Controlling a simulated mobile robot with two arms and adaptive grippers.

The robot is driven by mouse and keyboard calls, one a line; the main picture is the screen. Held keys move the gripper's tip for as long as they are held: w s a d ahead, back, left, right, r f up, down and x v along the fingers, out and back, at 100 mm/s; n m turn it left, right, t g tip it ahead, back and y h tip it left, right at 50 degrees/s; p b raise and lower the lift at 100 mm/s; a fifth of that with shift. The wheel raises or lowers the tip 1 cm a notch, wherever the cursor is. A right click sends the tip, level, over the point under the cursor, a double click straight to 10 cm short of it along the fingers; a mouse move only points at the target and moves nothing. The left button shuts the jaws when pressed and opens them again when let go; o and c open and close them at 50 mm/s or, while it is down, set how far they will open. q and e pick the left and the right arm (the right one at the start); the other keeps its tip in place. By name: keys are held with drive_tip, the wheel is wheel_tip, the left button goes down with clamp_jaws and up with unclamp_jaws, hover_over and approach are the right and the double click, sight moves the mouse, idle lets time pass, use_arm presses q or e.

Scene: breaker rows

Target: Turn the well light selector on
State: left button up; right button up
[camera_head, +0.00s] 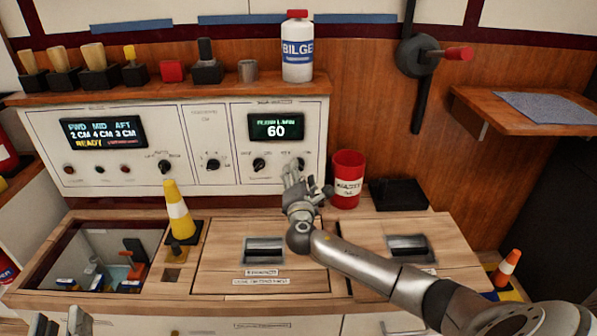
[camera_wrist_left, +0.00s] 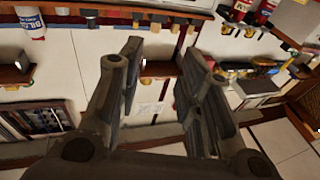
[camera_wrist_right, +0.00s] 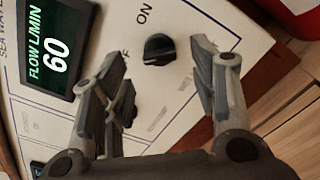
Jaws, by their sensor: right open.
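A black rotary selector knob (camera_wrist_right: 159,49) on the cream panel shows in the right wrist view, near an "ON" label and a partly hidden "OFF" label. I take it as the well light selector; its own name is not readable, and I cannot tell its exact setting. My right gripper (camera_wrist_right: 160,80) is open and empty, its fingers to either side of the knob's line of view, apart from it. In the head view my right gripper (camera_head: 292,175) is in front of the panel's right end. My left gripper (camera_head: 61,322) is open and empty at the bottom left.
A flow display (camera_head: 276,126) reads 60. A red can (camera_head: 347,181) stands close right of the right gripper. A yellow-white cone (camera_head: 179,215) stands beside the open well (camera_head: 45,262) on the counter.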

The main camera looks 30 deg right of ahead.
use_arm(q)
drive_tip(key=shift+s+d+r+t+h+b, duration=0.15)
drive_tip(key=shift+s+r+t+h, duration=0.15)
drive_tip(key=shift+r+t, duration=0.45)
drive_tip(key=shift+s+a+r+t+h+b, duration=0.15)
drive_tip(key=shift+s+r+t+b, duration=0.2)
drive_tip(key=shift+r, duration=0.7)
drive_tip(key=shift+s+d+r+t+h, duration=0.15)
drive_tip(key=shift+s+r+t+h, duration=0.1)
drive_tip(key=shift+r+t, duration=0.5)
use_arm(e)
drive_tip(key=shift+x, duration=2.05)
use_arm(q)
drive_tip(key=shift+r, duration=0.15)
use_arm(e)
drive_tip(key=c, duration=1)
